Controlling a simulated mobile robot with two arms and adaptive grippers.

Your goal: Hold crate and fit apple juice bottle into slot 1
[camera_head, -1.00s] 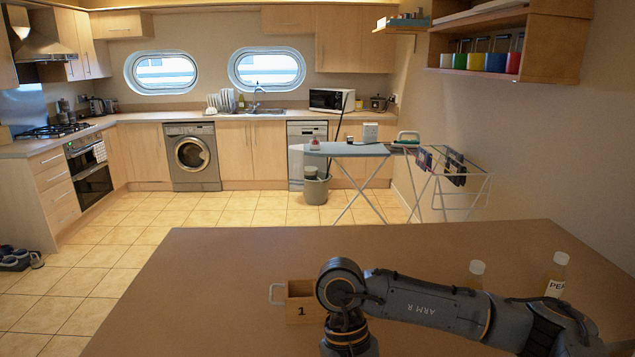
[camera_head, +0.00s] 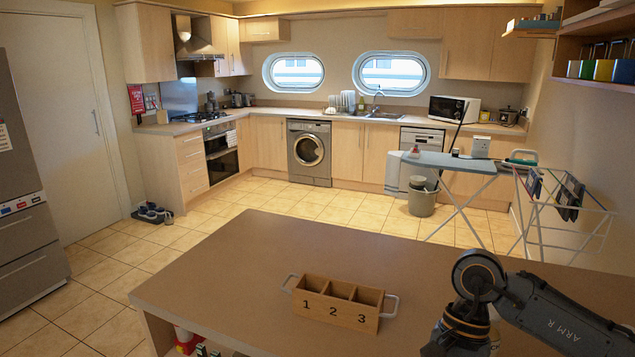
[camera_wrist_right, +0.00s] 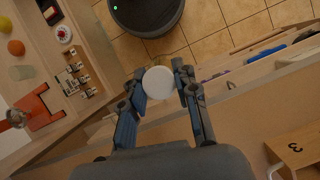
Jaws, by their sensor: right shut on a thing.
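A wooden crate (camera_head: 338,302) stands on the brown table in the head view. Its three compartments, numbered 1, 2, 3 from left to right, look empty. It has a pale handle at each end. In the right wrist view its end with the 3 (camera_wrist_right: 295,148) shows at the lower right. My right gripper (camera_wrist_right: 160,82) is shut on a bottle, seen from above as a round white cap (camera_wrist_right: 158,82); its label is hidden. The gripper holds it apart from the crate, near the table's edge. My left gripper is out of view.
The table top (camera_head: 250,255) is clear around the crate's left and back. My right arm covers the table's right part. Low shelves (camera_wrist_right: 50,120) hold fruit and small items in the right wrist view. Tiled floor (camera_head: 110,270) lies beyond the table.

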